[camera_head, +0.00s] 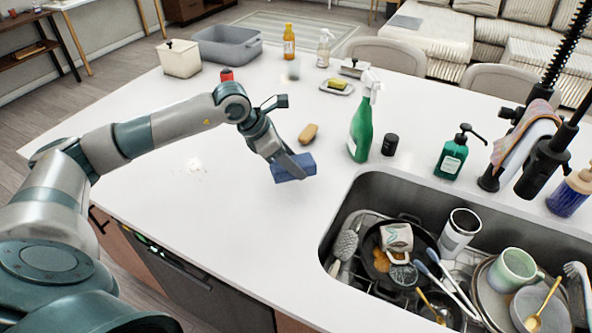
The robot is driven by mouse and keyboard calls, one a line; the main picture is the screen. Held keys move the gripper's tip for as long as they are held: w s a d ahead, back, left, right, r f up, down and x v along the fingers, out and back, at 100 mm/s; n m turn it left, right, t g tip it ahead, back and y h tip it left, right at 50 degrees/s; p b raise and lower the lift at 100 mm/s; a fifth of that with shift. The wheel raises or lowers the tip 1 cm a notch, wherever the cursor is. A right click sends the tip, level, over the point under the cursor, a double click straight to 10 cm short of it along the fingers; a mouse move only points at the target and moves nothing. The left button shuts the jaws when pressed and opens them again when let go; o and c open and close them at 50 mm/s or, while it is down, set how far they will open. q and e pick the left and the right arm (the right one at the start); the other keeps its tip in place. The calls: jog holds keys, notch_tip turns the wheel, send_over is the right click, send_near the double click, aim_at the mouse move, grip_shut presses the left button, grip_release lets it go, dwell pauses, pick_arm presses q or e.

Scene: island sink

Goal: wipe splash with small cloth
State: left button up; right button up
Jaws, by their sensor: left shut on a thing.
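The small cloth (292,168) is a blue, block-shaped piece near the middle of the white counter. My left gripper (290,162) reaches in from the left and is shut on it. I cannot tell whether the cloth touches the counter. The splash (195,166) is a faint patch of pale specks on the counter, left of the cloth and beside my left forearm. My right gripper is not in view.
A sink (345,205) full of dishes lies at the right. A tan brush or sponge (308,133), a green spray bottle (361,130) and a dark cup (390,144) stand near the cloth. A grey tub (228,46) is at the back. The counter around the splash is clear.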

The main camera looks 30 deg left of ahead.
pick_arm(q)
jog(key=shift+d+r, duration=0.1)
jog(key=shift+r, duration=0.75)
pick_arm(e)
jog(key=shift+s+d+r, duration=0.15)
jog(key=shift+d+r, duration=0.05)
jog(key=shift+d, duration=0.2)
pick_arm(q)
jog(key=shift+f, duration=0.1)
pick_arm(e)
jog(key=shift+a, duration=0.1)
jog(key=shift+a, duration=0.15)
